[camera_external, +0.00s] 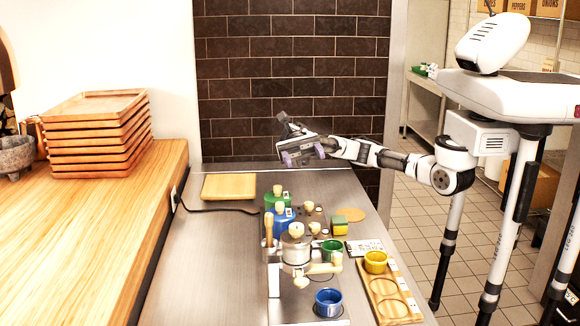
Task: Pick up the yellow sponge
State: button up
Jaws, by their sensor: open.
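A small yellow block with green on it, which looks like the sponge (340,229), sits on the steel counter (215,270) right of the coffee gear. My gripper (286,146) is open and empty. It is held above the far part of the counter, up and to the left of the sponge and well apart from it.
A coffee machine (297,256) with a handle stands in the middle of the counter, left of the sponge. Green (333,247), yellow (376,260) and blue (328,301) cups stand nearby. A wooden cup tray (391,305) lies at the right edge. A wooden board (229,187) lies at the back left.

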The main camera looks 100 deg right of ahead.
jog(key=s+d+f+n+t+h, duration=0.1)
jog(key=s+d+f+h, duration=0.2)
jog(key=s+d+f, duration=0.4)
jog(key=s+d+f+n+h, duration=0.1)
jog(key=s+d+f+h, duration=0.15)
jog(key=d+f, duration=0.45)
jog(key=p, duration=0.3)
send_near(339, 218)
jog(key=x, duration=0.3)
jog(key=shift+s+a+r, duration=0.15)
jog(key=shift+a, duration=0.05)
jog(key=p+x, duration=0.3)
jog(key=x, duration=0.1)
jog(key=shift+a, duration=0.15)
jog(key=shift+w+a+f, duration=0.2)
jog(key=shift+a+f, duration=0.05)
jog(key=shift+f, duration=0.1)
jog(key=shift+c, duration=0.3)
jog(key=c, duration=1)
